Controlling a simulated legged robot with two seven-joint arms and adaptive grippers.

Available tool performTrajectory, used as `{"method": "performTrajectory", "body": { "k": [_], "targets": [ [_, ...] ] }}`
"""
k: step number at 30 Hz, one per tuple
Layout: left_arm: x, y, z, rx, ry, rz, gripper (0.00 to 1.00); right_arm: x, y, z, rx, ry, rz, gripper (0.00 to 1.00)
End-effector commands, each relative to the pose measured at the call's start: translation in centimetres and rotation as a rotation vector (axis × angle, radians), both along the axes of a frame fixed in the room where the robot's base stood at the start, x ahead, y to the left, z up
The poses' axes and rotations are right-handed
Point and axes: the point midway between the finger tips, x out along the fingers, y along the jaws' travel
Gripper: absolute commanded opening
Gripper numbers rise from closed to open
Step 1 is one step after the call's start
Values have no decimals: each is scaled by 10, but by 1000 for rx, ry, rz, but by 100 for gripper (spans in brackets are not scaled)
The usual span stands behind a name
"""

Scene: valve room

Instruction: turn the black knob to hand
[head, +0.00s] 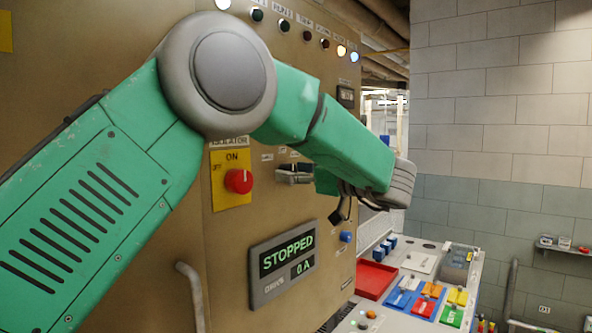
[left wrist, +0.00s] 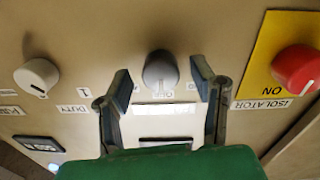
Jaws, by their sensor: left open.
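The black knob (left wrist: 160,70) shows in the left wrist view as a dark grey round knob on the tan panel, with small labels around it. My left gripper (left wrist: 162,76) is open, with one finger on each side of the knob and a gap visible on both sides. In the head view my left arm reaches across the panel, and the gripper (head: 293,173) is close to the panel, right of the red isolator knob (head: 238,181). The black knob cannot be made out there. My right gripper is not in view.
The red knob sits on a yellow plate (left wrist: 265,60) beside the gripper. A white knob (left wrist: 37,77) is on the other side. A display (head: 284,262) reads STOPPED, 0 A. A console (head: 425,262) with coloured buttons and a red tray (head: 375,279) stands at right.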

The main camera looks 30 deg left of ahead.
Motion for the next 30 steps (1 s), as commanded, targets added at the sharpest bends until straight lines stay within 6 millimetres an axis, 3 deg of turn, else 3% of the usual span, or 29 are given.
{"method": "performTrajectory", "body": {
  "k": [7,11,12,22,30],
  "targets": [
    [0,2,-1,-1,0,1,51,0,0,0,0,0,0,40],
    [0,0,0,0,0,0,6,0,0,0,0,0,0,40],
    [0,0,0,1,0,0,2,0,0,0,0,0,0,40],
    [0,-2,0,0,-32,-2,2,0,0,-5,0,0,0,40],
    [0,-3,-2,-11,-181,-5,2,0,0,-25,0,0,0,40]
  ]
}}
